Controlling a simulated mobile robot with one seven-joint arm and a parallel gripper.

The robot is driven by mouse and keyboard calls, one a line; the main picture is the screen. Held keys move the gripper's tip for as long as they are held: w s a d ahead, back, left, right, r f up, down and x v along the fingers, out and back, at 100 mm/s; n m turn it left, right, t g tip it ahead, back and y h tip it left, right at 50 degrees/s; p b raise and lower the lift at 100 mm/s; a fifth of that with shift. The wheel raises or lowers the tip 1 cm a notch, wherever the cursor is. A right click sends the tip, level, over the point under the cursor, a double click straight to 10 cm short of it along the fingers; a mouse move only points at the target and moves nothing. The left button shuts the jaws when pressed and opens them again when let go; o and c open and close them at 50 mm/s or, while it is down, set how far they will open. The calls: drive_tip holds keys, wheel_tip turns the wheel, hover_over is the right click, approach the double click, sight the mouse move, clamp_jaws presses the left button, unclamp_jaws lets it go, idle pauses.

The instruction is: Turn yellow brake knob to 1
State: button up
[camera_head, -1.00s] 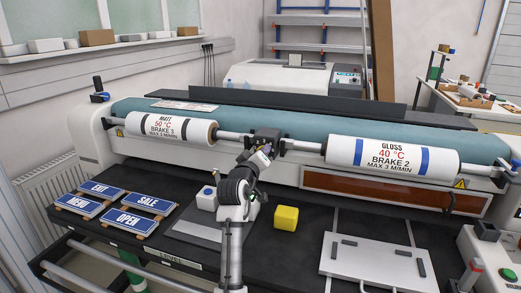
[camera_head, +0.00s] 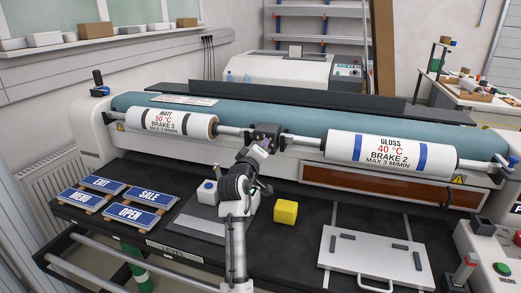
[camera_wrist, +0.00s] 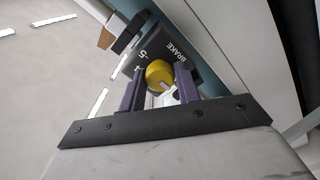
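The yellow brake knob (camera_wrist: 159,74) shows in the wrist view on a dark panel (camera_wrist: 152,48) lettered BRAKE, with a 5 and a partly covered 4 readable. A pale mark shows on the knob's near side; the number it points to is unclear. My gripper (camera_wrist: 161,78) has one finger on each side of the knob. Whether the fingers touch or grip it cannot be told. In the head view my gripper (camera_head: 264,138) is at the dark bracket between the two rolls, and it or the bracket hides the knob.
The matt roll (camera_head: 172,124) marked BRAKE 3 is left of my gripper; the gloss roll (camera_head: 390,151) marked BRAKE 2 is right. A yellow cube (camera_head: 285,212), a white block (camera_head: 207,193) and blue signs (camera_head: 134,214) lie on the dark table below.

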drive_tip(key=o, duration=0.4)
drive_tip(key=b+v, duration=0.4)
drive_tip(key=v, duration=1)
